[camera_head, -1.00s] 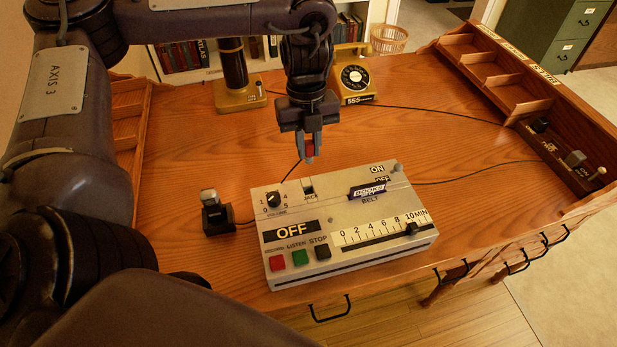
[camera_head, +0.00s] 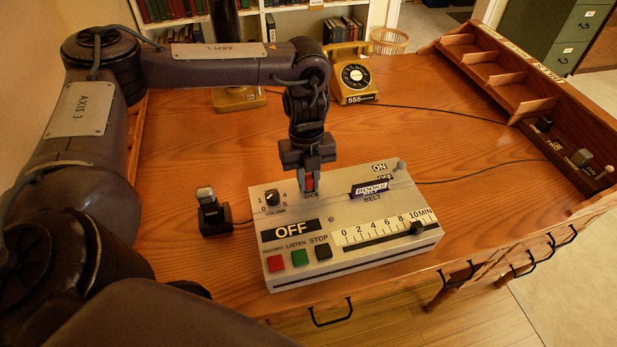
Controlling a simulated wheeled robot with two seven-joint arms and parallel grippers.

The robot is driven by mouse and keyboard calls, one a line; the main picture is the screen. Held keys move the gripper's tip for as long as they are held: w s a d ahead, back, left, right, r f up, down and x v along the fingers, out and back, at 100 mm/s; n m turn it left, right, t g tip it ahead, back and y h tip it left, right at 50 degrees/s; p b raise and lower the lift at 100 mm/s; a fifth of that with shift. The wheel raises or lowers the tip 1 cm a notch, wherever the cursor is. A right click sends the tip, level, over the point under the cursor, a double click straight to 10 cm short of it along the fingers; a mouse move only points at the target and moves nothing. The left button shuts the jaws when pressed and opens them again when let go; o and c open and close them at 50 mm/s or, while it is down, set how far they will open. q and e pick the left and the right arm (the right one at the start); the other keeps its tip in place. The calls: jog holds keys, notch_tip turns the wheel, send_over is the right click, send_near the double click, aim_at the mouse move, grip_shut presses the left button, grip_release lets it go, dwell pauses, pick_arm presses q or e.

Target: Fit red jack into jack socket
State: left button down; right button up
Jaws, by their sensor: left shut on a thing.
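The red jack (camera_head: 309,182) shows as a small red patch between the fingers of my left gripper (camera_head: 309,187). My left gripper is shut on it and points straight down at the back part of the grey recorder box (camera_head: 345,218). The fingertips are right at the jack socket, just above the JACK label. The gripper and jack cover the socket, so I cannot tell whether the jack's tip is in the hole or only above it. My right gripper is not in view.
Beside the jack spot are a volume knob (camera_head: 272,198) on the left and a BOOKS belt cartridge (camera_head: 370,187) on the right. A small black device with a grey knob (camera_head: 208,212) stands left of the box. A yellow telephone (camera_head: 354,82) stands behind.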

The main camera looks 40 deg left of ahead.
pick_arm(q)
jog(key=shift+f, duration=0.1)
jog(key=shift+f, duration=0.1)
jog(key=c, duration=1.6)
grip_release()
jog(key=shift+s, duration=0.1)
jog(key=shift+o, duration=1.4)
jog(key=shift+f, duration=0.1)
notch_tip(320, 180, up, 13)
jog(key=w+a+p, duration=0.1)
jog(key=p, duration=0.2)
jog(key=shift+f, duration=0.2)
